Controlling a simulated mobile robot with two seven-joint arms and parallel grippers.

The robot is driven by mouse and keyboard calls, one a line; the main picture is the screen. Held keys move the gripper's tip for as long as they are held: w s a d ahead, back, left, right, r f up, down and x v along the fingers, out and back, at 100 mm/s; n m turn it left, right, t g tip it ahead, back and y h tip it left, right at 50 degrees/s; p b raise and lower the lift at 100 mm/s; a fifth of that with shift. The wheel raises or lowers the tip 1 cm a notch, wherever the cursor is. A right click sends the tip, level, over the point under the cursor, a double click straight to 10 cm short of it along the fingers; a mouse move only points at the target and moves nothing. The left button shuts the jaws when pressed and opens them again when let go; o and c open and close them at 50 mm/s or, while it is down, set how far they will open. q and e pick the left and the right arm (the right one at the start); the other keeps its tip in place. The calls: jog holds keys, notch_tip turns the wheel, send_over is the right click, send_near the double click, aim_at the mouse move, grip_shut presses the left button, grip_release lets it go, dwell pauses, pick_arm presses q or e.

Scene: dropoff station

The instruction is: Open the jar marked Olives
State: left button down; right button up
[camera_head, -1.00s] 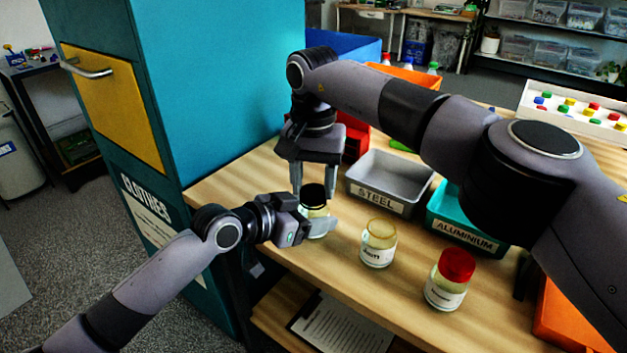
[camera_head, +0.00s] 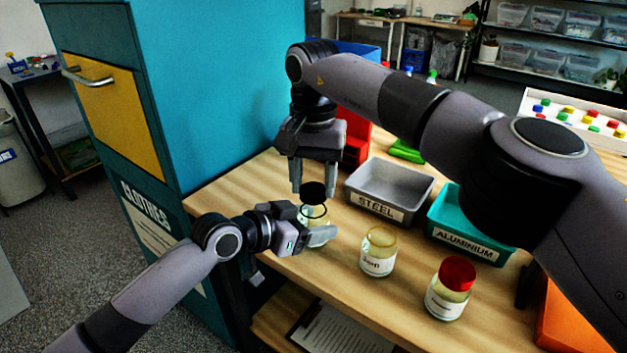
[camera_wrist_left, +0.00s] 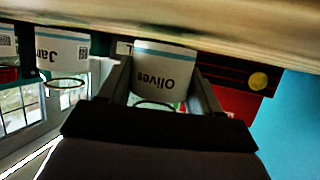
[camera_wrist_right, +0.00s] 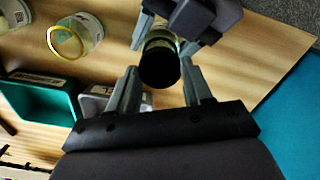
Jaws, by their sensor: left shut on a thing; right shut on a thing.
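The Olives jar (camera_head: 318,239) stands upright near the left end of the wooden table; its label (camera_wrist_left: 165,70) shows upside down in the left wrist view. My left gripper (camera_head: 320,229) is shut around the jar's glass body from the side. My right gripper (camera_head: 313,190) points down from above and is shut on the black lid (camera_head: 313,194). The lid is just above the jar, with a gap showing the open rim. In the right wrist view the lid (camera_wrist_right: 160,70) sits between the fingertips, hiding much of the jar.
An open jar labelled Jam (camera_head: 378,262) and a red-lidded jar (camera_head: 449,290) stand to the right. Behind are a grey STEEL tray (camera_head: 376,207) and a teal ALUMINIUM tray (camera_head: 462,243). A tall teal cabinet (camera_head: 215,90) borders the table's left end.

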aim_at(313, 190)
jog(key=shift+r, duration=2)
pick_arm(q)
jog(key=shift+c, duration=0.7)
grip_release()
jog(key=shift+a, duration=0.1)
jog(key=v, duration=1.2)
